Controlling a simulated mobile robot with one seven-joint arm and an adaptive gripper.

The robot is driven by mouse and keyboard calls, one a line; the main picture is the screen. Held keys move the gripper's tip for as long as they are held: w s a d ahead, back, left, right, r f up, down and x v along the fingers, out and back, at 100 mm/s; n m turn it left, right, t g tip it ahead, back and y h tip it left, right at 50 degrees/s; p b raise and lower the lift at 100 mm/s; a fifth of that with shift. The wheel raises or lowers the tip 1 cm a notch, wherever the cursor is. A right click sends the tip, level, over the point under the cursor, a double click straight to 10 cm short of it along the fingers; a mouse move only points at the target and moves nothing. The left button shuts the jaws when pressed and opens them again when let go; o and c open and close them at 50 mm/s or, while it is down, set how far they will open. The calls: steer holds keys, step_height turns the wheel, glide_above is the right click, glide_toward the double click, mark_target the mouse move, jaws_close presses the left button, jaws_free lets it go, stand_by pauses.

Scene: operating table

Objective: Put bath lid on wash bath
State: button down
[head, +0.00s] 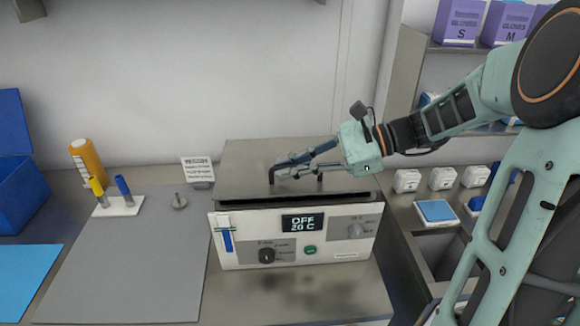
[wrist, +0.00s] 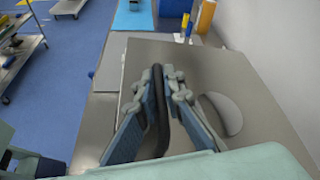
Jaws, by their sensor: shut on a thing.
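The bath lid (head: 245,155) is a flat grey metal plate with a black bar handle. It is over the wash bath (head: 340,243), a white-fronted box whose display reads OFF and 20 C. A dark gap shows between the lid's front edge and the bath's rim; I cannot tell whether the lid touches the rim elsewhere. My gripper (head: 284,167) reaches in from the right and is shut on the lid's handle. In the wrist view the lid (wrist: 262,112) has a half-round opening, and the black handle (wrist: 158,105) lies between my gripper's fingers (wrist: 166,76).
A small sign (head: 198,168) stands close to the bath's left back. White-capped containers (head: 441,179) stand at right. The wall is close behind.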

steer(key=shift+f+b, duration=0.35)
steer(key=shift+f, duration=0.7)
stand_by(0.5)
steer(key=c, duration=2)
jaws_free()
steer(key=shift+o, duration=0.2)
steer(key=shift+d, duration=0.1)
steer(key=v, duration=1.2)
steer(key=shift+r, duration=0.1)
